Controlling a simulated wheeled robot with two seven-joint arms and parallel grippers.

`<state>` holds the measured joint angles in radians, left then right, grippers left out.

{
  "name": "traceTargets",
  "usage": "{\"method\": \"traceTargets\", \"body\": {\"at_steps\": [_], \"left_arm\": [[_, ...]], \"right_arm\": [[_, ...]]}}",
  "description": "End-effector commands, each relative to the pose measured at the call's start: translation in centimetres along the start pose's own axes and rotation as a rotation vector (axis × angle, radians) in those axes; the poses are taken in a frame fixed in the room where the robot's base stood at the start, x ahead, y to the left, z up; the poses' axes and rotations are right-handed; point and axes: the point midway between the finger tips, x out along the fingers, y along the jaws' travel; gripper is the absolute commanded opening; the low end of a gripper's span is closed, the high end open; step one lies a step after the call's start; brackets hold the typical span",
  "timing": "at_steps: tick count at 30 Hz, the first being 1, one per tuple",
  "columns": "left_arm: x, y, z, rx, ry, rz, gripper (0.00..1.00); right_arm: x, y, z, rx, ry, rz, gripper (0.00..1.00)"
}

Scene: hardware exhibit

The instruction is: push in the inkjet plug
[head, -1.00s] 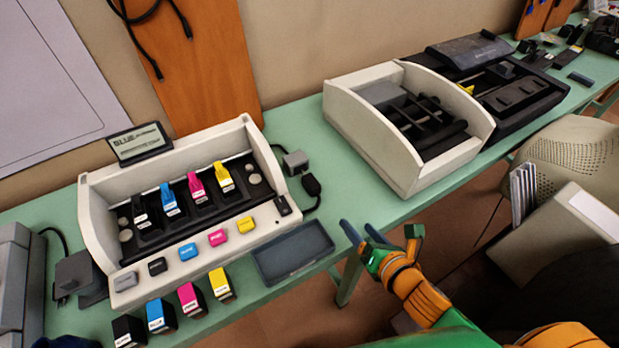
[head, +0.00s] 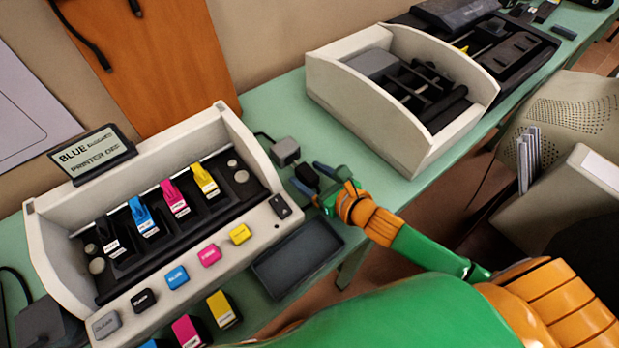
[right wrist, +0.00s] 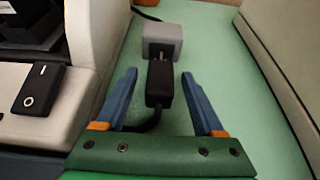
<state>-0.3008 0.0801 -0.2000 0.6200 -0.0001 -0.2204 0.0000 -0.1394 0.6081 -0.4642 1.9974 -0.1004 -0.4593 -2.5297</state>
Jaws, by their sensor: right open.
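The black inkjet plug (head: 307,177) lies on the green table just in front of a small grey socket block (head: 286,151). In the right wrist view, the plug (right wrist: 159,86) points at the socket block (right wrist: 163,43), and its metal prongs show in the gap between them. Whether the prong tips are inside the socket I cannot tell. My right gripper (head: 306,174) is open, low over the table. In the right wrist view, the gripper's blue fingers (right wrist: 158,74) stand on either side of the plug, with a gap on each side. My left gripper is not in view.
The white inkjet printer (head: 190,140) with coloured cartridges stands left of the plug; its black power switch (head: 280,206) is close by. A dark tray (head: 298,258) lies in front. Another white machine (head: 400,95) stands to the right, with bare green table between.

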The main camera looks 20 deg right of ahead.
Motion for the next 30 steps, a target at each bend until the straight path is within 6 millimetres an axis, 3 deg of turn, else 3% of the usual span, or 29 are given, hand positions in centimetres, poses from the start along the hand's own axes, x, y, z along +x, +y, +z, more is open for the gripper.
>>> {"method": "traceTargets", "body": {"at_steps": [7,8,15,30], "left_arm": [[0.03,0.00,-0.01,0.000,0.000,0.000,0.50],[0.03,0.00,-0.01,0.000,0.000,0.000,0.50],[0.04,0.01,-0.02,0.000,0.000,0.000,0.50],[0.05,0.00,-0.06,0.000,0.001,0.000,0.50]], "right_arm": [[0.16,-0.01,0.06,0.000,0.001,0.000,0.70],[0.15,-0.01,0.05,0.000,0.001,0.000,0.65],[0.14,-0.01,0.05,0.001,0.001,0.000,0.00],[0.14,0.01,0.02,0.002,0.001,0.000,0.00]]}}
